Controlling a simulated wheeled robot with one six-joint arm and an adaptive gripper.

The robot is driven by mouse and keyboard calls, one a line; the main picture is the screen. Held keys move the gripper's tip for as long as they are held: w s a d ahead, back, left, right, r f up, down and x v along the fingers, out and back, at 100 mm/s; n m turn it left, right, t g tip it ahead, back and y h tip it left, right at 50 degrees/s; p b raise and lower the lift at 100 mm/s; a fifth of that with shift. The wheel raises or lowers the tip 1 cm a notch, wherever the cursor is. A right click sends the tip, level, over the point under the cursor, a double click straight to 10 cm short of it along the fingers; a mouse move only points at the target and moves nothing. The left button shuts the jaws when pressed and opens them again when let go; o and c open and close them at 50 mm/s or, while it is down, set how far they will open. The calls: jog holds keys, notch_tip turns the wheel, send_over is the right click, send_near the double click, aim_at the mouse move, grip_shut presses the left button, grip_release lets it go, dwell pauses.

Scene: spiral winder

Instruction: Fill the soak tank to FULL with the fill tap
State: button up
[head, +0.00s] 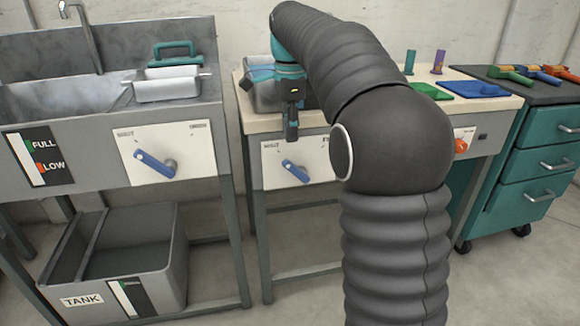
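A metal sink basin (40,98) at the left has a gauge (38,158) marked FULL and LOW on its front. The gauge shows a green mark by FULL and a red one by LOW. A metal tap (83,38) stands behind the basin. A blue lever (155,163) on the white front panel slants down to the right. A grey bin (165,270) labelled TANK, with its own small gauge (130,298), sits below. I see no clear water surface in either. My gripper (291,136) points down before the middle bench, apart from the lever; its finger gap is not clear.
A second blue lever (296,172) is on the middle bench panel, below my gripper. A metal tray (168,88) and teal-handled tool (175,53) sit beside the basin. A teal drawer cabinet (540,150) stands right. My arm hides part of the middle bench.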

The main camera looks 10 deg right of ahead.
aim_at(290, 162)
notch_tip(290, 162, down, 10)
jog(key=shift+r+b, duration=0.25)
jog(key=shift+b, duration=0.65)
grip_shut()
